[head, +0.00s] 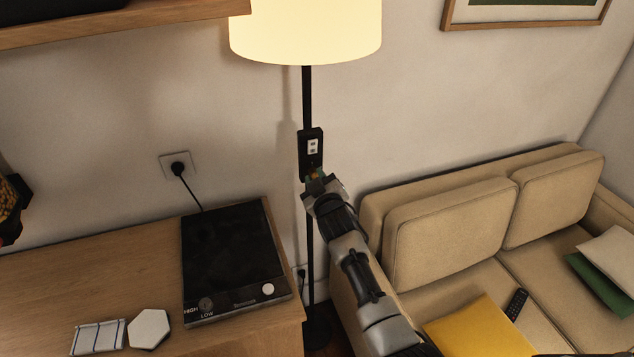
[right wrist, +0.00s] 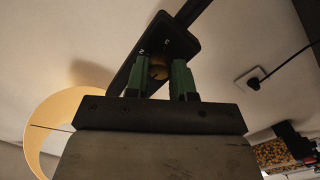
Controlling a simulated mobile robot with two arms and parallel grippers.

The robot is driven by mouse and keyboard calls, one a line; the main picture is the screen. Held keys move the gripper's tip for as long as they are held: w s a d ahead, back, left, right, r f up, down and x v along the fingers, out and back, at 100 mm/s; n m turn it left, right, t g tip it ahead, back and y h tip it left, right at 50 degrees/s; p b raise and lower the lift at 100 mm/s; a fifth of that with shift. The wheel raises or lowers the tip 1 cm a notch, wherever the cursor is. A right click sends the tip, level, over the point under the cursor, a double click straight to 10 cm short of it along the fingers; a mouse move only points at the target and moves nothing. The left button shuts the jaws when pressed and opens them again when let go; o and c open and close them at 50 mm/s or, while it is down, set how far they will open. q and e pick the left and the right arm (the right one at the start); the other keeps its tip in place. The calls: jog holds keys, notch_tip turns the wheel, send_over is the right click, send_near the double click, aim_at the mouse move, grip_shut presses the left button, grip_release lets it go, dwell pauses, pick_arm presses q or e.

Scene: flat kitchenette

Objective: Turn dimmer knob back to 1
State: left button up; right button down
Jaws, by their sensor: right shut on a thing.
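The floor lamp (head: 305,35) stands against the wall with its shade lit. A black dimmer box (head: 311,148) with a white label is fixed to its pole. My right gripper (head: 316,177) is at the lower part of this box. In the right wrist view the dimmer box (right wrist: 178,42) lies across the top. The brass-coloured dimmer knob (right wrist: 158,69) sits between the two green fingertips of my right gripper (right wrist: 160,76), which is shut on it. The pointer and number of the knob's setting cannot be read.
A wooden counter (head: 60,290) at left holds a black hotplate (head: 230,250), a white hexagonal coaster (head: 149,328) and a striped cloth (head: 98,336). A beige sofa (head: 440,235) with a yellow cushion (head: 480,330) stands at right. A shelf (head: 130,20) juts out at upper left.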

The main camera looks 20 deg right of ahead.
jog(key=shift+n, duration=0.6)
jog(key=c, duration=1)
grip_release()
jog(key=shift+o, duration=0.2)
jog(key=shift+s, duration=0.1)
jog(key=s+b, duration=0.2)
jog(key=s, duration=0.8)
jog(key=shift+s+a+r, duration=0.15)
jog(key=shift+s+a, duration=0.05)
jog(key=shift+s, duration=0.1)
